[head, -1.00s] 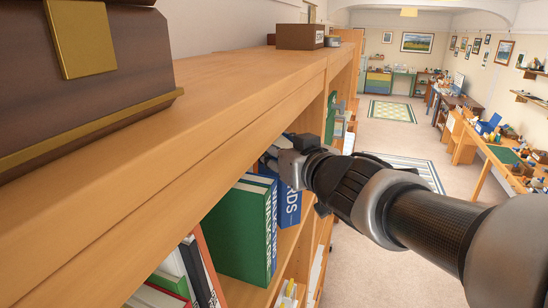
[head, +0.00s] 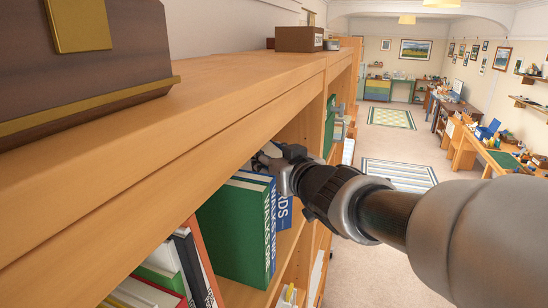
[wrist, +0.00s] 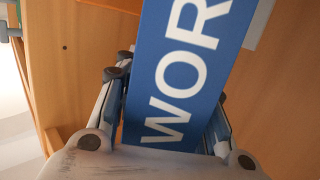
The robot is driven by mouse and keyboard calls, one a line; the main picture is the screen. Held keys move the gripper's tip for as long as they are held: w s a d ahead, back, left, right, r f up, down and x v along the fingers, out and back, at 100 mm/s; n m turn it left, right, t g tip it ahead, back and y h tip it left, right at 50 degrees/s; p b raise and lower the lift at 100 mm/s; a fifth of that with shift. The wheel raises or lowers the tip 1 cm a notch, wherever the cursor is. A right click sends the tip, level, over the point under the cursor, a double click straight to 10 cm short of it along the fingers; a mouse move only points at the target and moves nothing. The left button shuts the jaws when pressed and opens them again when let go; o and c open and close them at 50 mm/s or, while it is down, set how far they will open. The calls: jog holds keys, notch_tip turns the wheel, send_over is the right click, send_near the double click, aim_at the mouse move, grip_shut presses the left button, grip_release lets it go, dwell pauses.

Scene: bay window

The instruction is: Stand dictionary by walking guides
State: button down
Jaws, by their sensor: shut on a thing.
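The dictionary is a thick blue book with white spine letters. In the wrist view its spine (wrist: 185,75) reads "WOR" and stands between the fingers of my gripper (wrist: 170,95), which is shut on it. In the head view the dictionary (head: 285,212) shows "RDS", partly hidden behind the walking guides and my gripper (head: 272,158). The walking guides are a green book (head: 232,232) and a blue one (head: 269,235), both upright on the shelf just nearer than the dictionary. I cannot tell whether the dictionary touches them or rests on the shelf board.
The wooden shelf top (head: 200,135) runs close above my gripper. A dark box with brass trim (head: 85,85) stands on it. Leaning books (head: 170,265) fill the near part of the shelf. The carpeted floor (head: 370,260) is open to the right.

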jog(key=c, duration=1)
grip_release()
jog(key=shift+f, duration=0.1)
jog(key=shift+c, duration=0.2)
jog(key=shift+s+d+r, duration=0.1)
jog(key=shift+r, duration=0.2)
jog(key=p+v, duration=0.2)
jog(key=v, duration=0.9)
jog(key=s+d+f+m+g+h, duration=0.1)
jog(key=s+d+f+m+h, duration=0.1)
jog(key=s+d+f+h, duration=0.3)
jog(key=s+d+f+m+g+h, duration=0.1)
jog(key=d+m+h, duration=0.2)
jog(key=d, duration=0.5)
jog(key=s+a+f+g, duration=0.1)
jog(key=s+f+g, duration=0.3)
jog(key=s, duration=0.5)
jog(key=s+a+f+g+y, duration=0.1)
jog(key=s+f+g, duration=0.3)
jog(key=s+f, duration=0.4)
jog(key=shift+s, duration=0.45)
